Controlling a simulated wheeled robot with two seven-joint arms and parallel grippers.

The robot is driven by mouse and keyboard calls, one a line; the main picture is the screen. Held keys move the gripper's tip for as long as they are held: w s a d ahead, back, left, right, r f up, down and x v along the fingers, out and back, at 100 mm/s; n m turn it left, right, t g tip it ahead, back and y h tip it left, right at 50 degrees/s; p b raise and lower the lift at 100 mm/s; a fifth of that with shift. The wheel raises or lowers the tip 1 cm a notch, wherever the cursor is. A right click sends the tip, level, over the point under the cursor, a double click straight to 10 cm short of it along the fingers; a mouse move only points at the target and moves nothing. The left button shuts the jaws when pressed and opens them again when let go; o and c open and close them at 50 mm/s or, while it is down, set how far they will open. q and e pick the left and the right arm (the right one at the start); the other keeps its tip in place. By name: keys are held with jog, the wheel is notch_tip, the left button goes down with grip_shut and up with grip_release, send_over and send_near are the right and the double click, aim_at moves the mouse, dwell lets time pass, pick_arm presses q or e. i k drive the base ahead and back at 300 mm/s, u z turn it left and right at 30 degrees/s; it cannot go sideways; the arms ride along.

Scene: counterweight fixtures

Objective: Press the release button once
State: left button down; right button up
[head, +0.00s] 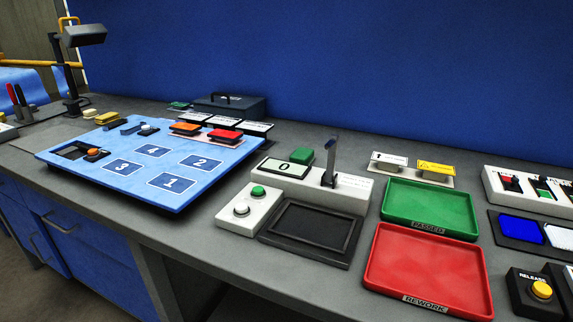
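The release button is a round yellow button (541,290) on a dark box (522,308) marked RELEASE. It is at the lower right corner of the head view, at the front of the bench, and the box is partly cut off by the picture edge. Neither of my grippers is in view. Nothing covers or touches the button.
Left of the box are a red REWORK tray (430,268) and a green PASSED tray (430,208). A white fixture (250,208) with a green button and an upright lever stands mid-bench. A blue numbered board (215,180) is farther left. A dark plate with blue and white pads (505,240) lies behind the box.

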aim_at(542, 289)
jog(key=z, duration=1.35)
